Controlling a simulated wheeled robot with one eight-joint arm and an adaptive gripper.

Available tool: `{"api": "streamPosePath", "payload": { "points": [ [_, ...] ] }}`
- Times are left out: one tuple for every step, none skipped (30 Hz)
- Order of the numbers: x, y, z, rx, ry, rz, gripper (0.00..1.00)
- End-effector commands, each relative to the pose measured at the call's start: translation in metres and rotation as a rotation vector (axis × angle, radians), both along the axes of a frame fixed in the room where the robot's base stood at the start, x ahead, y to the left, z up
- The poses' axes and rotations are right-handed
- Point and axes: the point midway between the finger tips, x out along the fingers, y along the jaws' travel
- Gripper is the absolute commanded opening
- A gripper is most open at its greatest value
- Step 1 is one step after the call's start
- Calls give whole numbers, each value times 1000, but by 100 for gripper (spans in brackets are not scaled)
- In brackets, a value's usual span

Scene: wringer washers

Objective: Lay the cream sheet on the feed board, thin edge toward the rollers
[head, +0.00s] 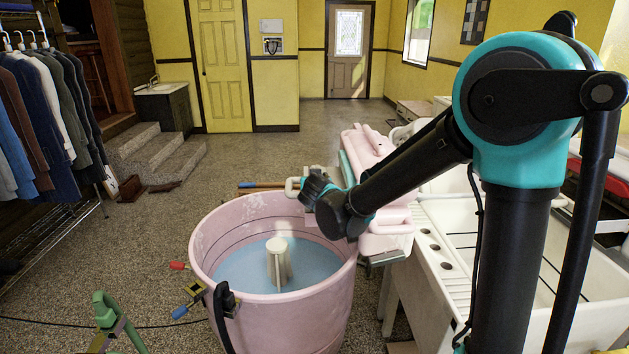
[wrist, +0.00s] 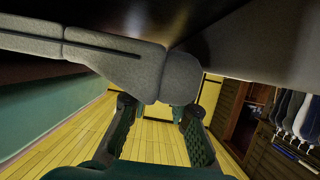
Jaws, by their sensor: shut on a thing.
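My gripper (head: 318,190) is at the end of my arm, above the far right rim of the pink tub, beside the pink wringer (head: 372,148). A small cream loop shows just left of it, likely part of the cream sheet (head: 293,187). In the wrist view, my gripper (wrist: 160,115) has its two fingers about a thick, rounded, shaded grey thing, which seems to be the sheet's folded body. My arm hides much of the wringer. I cannot make out the rollers or the feed board clearly, nor tell which sheet edge faces the rollers.
The pink tub (head: 335,295) holds bluish water and a cream agitator (head: 278,262). White laundry sinks (head: 480,300) stand at the right. A clothes rack (head: 45,110) is at the left. The speckled floor (head: 230,175) behind the tub is mostly free.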

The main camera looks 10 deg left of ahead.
Motion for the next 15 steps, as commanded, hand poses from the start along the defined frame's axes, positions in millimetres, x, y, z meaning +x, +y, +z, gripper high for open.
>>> {"api": "streamPosePath", "payload": {
  "points": [
    [0,0,-1,-1,0,0,0],
    [0,0,-1,-1,0,0,0],
    [0,0,-1,-1,-1,0,24],
    [0,0,-1,-1,0,0,27],
    [0,0,-1,-1,0,0,31],
    [0,0,-1,-1,0,0,36],
    [0,0,-1,0,0,0,40],
    [0,0,-1,0,0,0,44],
    [0,0,-1,0,0,0,44],
    [0,0,-1,0,0,0,44],
    [0,0,-1,0,0,0,44],
    [0,0,-1,0,0,0,44],
    [0,0,-1,0,0,0,44],
    [0,0,-1,0,0,0,44],
    [0,0,-2,1,0,0,44]
  ]
}}
